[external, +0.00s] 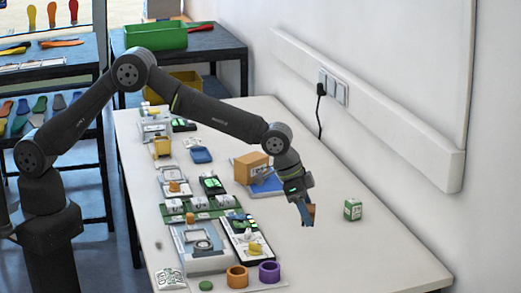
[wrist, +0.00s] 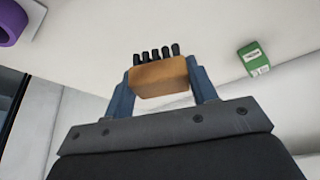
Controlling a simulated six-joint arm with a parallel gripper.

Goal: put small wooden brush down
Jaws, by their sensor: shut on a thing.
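The small wooden brush (wrist: 159,78) is a light brown block with a row of dark bristle tufts along one edge. In the wrist view it sits between the two blue-grey fingers of my gripper (wrist: 162,84), which is shut on it. In the external view my gripper (external: 307,213) points down over the right part of the white table (external: 330,255), and the brush (external: 311,213) shows as a small brown patch at the fingertips. I cannot tell whether the brush touches the table.
A green and white box (external: 352,209) stands to the right of my gripper. A cardboard box (external: 252,167) and a blue tray (external: 268,184) lie to the left. A purple ring (external: 269,272) and an orange ring (external: 237,276) stand at the front. The table right of my gripper is mostly clear.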

